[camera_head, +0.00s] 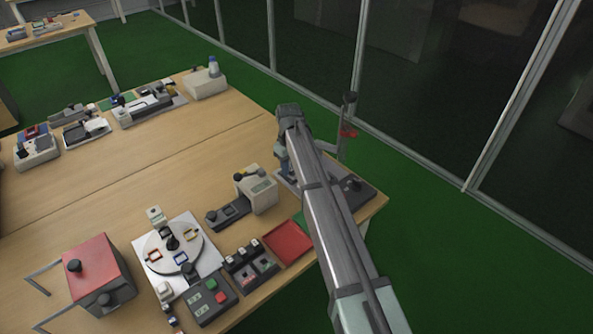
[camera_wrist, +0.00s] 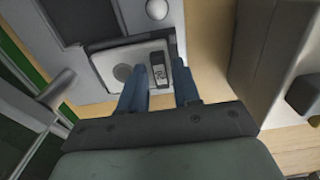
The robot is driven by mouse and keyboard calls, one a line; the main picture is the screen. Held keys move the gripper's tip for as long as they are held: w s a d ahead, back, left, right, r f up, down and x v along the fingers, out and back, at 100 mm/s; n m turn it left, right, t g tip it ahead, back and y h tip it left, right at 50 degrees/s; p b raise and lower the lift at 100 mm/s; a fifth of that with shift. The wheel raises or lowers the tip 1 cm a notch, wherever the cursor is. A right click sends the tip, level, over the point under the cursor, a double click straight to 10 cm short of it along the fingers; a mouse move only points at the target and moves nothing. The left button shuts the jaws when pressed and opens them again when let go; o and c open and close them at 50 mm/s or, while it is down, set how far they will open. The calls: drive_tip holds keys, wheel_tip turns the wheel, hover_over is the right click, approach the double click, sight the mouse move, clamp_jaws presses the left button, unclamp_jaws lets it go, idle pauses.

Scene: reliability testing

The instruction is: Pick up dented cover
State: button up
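In the wrist view, a light grey square plate (camera_wrist: 106,66) with a round darker grey spot sits in a fixture below my gripper; it looks like the dented cover, but I cannot confirm a dent. A small dark block with a pale label (camera_wrist: 158,86) is beside its right side. My gripper (camera_wrist: 163,78) points down with its two blue fingers apart. The left finger overlaps the plate's lower right part; the right finger is beyond its right edge. I see nothing held, and cannot tell whether either finger touches anything. In the head view, my arm mostly hides this spot.
A white knob (camera_wrist: 157,9) is above the plate, and a pale box-shaped device (camera_wrist: 264,60) stands close on the right. In the head view, a grey tester (camera_head: 258,188), a red tray (camera_head: 288,242) and a turntable (camera_head: 160,262) stand nearby. The table's right edge is close.

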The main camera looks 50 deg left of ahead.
drive_tip(key=shift+c, duration=0.5)
clamp_jaws()
drive_tip(key=shift+r, duration=0.15)
drive_tip(key=shift+r, duration=2.4)
